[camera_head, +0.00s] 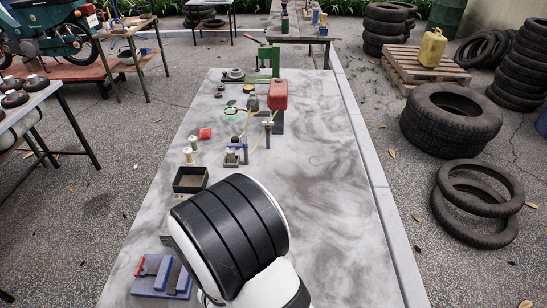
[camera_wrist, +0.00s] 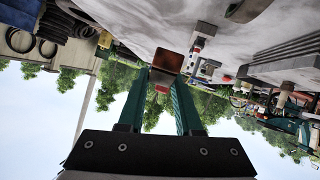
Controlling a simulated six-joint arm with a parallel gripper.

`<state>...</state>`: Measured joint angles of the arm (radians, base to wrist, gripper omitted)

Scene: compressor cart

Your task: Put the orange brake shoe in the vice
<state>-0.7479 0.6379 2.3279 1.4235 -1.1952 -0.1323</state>
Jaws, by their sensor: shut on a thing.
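In the wrist view my gripper (camera_wrist: 165,78) has two green fingers closed on an orange-brown block, which looks like the orange brake shoe (camera_wrist: 169,61). It sits between the fingertips, with a small red part below it. In the head view my arm's black and white wrist covers the gripper and the shoe. What looks like the vice (camera_head: 160,277) is a blue block with upright grey jaws and a red end, at the lower left of the table, left of my arm. The gap between its jaws is partly visible and looks empty.
A dark open tray (camera_head: 190,179) lies on the long grey table (camera_head: 320,190) behind the vice. Several small parts, a red tank (camera_head: 278,94) and a green tool stand (camera_head: 266,60) are farther back. The table's right side is clear. Tyres (camera_head: 450,118) stand beyond it.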

